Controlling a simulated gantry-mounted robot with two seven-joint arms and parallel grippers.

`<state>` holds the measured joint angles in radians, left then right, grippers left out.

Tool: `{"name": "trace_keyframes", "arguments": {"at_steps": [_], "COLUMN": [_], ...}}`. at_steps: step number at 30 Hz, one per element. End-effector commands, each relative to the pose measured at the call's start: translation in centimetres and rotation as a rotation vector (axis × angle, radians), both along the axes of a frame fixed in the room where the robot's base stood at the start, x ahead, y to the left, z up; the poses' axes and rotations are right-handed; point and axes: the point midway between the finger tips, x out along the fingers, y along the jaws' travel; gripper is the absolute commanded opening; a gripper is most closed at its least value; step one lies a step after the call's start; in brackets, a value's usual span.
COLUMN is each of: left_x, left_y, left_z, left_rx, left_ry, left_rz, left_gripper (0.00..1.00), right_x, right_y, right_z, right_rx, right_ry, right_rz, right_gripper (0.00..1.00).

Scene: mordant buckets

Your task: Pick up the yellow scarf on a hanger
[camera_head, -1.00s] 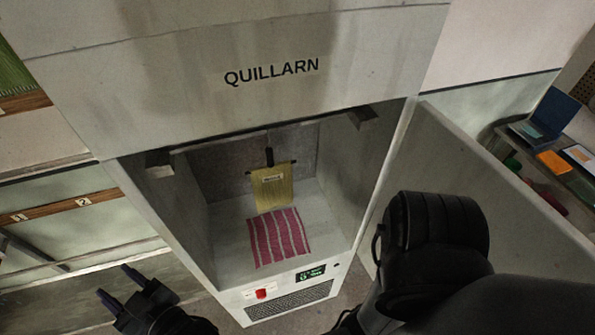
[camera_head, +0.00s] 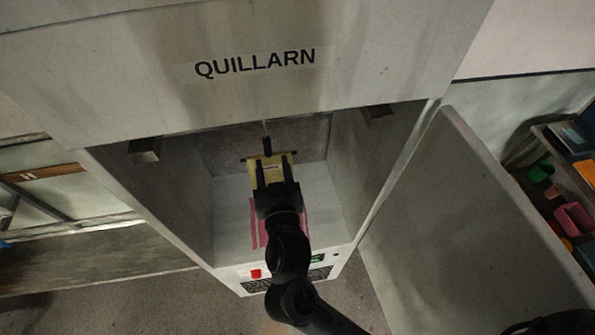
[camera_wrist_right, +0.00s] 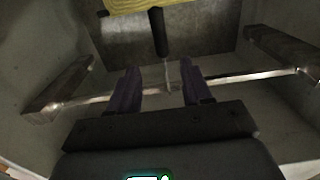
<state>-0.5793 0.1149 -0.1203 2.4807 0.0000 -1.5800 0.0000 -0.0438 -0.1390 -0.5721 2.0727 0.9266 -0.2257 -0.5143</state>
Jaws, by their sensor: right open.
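The yellow scarf (camera_head: 274,170) hangs from a dark hanger (camera_head: 267,147) inside the tall grey cabinet (camera_head: 335,215). My right gripper (camera_head: 273,164) is open, its fingers overlapping the scarf in the head view and hiding part of it. In the right wrist view, the yellow scarf (camera_wrist_right: 150,5) shows at the top edge, and the hanger's black stem (camera_wrist_right: 159,32) and thin hook lie in line with the gap between the open fingers (camera_wrist_right: 159,78). The stem looks farther off than the fingertips; contact is not visible. My left gripper is not in view.
A metal rail (camera_wrist_right: 225,80) crosses the cabinet between two brackets. A pink striped cloth (camera_head: 257,225) lies on the cabinet floor, partly hidden by my arm. The cabinet door (camera_head: 450,200) stands open at right. A shelf at far right holds a pink bin (camera_head: 573,219).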

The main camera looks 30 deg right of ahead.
Motion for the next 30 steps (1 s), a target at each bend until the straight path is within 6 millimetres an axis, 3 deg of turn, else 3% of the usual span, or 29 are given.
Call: {"name": "trace_keyframes", "arguments": {"at_steps": [9,17,30], "left_x": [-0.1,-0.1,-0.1], "left_y": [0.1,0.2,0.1], "left_z": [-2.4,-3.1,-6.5], "left_rx": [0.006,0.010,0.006], "left_ry": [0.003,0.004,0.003], "left_rz": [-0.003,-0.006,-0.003], "left_gripper": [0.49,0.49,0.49], "right_x": [3.9,5.2,9.6], "right_y": [-1.3,-1.7,-2.7], "right_z": [-0.2,-0.2,-0.6], "right_rx": [0.000,-0.001,-0.001], "right_ry": [-0.004,-0.002,-0.003], "right_rz": [-0.001,-0.001,0.001], "right_gripper": [0.49,0.49,0.49]}}
